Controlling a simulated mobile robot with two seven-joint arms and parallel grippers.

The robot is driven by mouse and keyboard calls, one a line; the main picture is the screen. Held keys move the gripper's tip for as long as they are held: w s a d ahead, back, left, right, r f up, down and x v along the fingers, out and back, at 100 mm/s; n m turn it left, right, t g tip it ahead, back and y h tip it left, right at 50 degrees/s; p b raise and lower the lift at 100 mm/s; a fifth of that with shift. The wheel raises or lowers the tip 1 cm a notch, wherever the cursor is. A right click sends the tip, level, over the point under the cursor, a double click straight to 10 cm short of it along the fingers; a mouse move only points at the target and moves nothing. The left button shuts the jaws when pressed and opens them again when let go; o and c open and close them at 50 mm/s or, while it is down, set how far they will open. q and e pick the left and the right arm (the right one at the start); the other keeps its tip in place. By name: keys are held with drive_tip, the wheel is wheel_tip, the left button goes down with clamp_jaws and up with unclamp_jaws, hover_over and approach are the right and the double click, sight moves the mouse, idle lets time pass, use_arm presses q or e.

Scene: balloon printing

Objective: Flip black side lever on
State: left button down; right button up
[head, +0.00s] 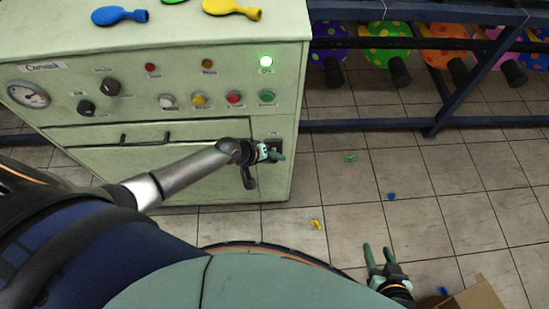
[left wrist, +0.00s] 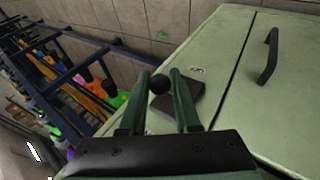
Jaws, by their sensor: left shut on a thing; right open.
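The pale green machine (head: 90,50) stands at the left in the head view. Its black side lever, with a round knob (left wrist: 159,84) and a dark base plate (left wrist: 184,98), shows in the left wrist view. My left gripper (head: 277,155) is at the lower right of the machine's front in the head view. In the left wrist view the fingers of my left gripper (left wrist: 160,80) stand on both sides of the lever's knob, shut on it. The lever is mostly hidden behind the gripper in the head view. My right gripper (head: 380,252) is open and empty above the floor.
A green lamp (head: 266,62) glows on the panel above several buttons and knobs. Deflated balloons, one blue (head: 120,15) and one yellow (head: 232,8), lie on top. A dark blue rack (head: 440,110) holds coloured balloons behind. A cardboard box (head: 478,297) is at the bottom right.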

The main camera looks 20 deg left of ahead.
use_arm(q)
drive_tip(key=c, duration=0.6)
unclamp_jaws()
drive_tip(key=shift+c, duration=0.2)
drive_tip(key=p+v, duration=0.3)
drive_tip(key=v, duration=0.9)
drive_tip(key=shift+r, duration=0.15)
drive_tip(key=shift+s, duration=0.15)
